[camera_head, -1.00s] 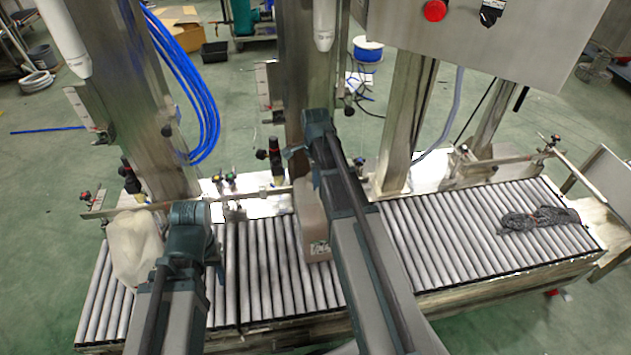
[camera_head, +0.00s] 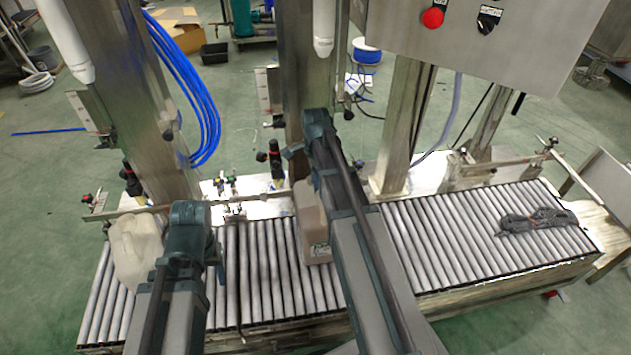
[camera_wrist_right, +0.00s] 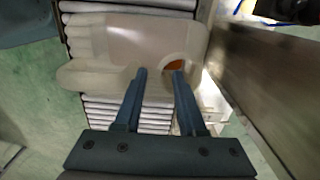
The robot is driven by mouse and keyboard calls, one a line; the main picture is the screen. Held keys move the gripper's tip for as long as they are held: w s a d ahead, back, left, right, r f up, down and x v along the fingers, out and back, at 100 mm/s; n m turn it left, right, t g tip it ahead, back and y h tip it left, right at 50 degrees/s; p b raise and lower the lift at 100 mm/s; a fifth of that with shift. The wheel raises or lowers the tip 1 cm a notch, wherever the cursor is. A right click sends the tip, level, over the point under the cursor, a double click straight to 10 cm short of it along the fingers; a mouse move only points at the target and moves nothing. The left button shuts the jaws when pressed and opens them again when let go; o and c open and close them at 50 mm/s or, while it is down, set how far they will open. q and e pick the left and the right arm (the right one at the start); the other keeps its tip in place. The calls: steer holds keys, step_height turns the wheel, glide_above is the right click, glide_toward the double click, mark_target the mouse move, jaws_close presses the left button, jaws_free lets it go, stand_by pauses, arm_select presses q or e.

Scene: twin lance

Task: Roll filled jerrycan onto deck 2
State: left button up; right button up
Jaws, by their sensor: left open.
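A whitish, translucent jerrycan (camera_head: 137,250) stands at the left end of the roller conveyor. A pinkish-beige jerrycan (camera_head: 314,215) with a small label stands on the rollers near the middle, partly hidden by my right arm. My left gripper (camera_head: 190,230) is just right of the whitish can; its fingertips are mostly hidden by the arm, and I cannot tell whether it touches the can. My right gripper (camera_wrist_right: 160,72) is open, its fingers apart at the edge of a pale jerrycan (camera_wrist_right: 130,45) with a round orange-brown spot.
The roller conveyor (camera_head: 455,238) runs left to right, bare right of the middle can up to a dark grey crumpled cloth or glove (camera_head: 538,220). A guide rail, steel columns and a control box (camera_head: 480,45) stand behind. Blue hoses (camera_head: 195,95) hang at left.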

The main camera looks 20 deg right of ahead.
arm_select(q)
step_height(320, 180, up, 12)
steer(key=p, duration=1.1)
steer(key=shift+r+p, duration=0.2)
steer(key=shift+p, duration=0.15)
arm_select(e)
step_height(320, 180, up, 12)
steer(key=shift+r, duration=0.2)
arm_select(q)
steer(key=shift+s, duration=0.15)
arm_select(e)
steer(key=shift+s, duration=0.15)
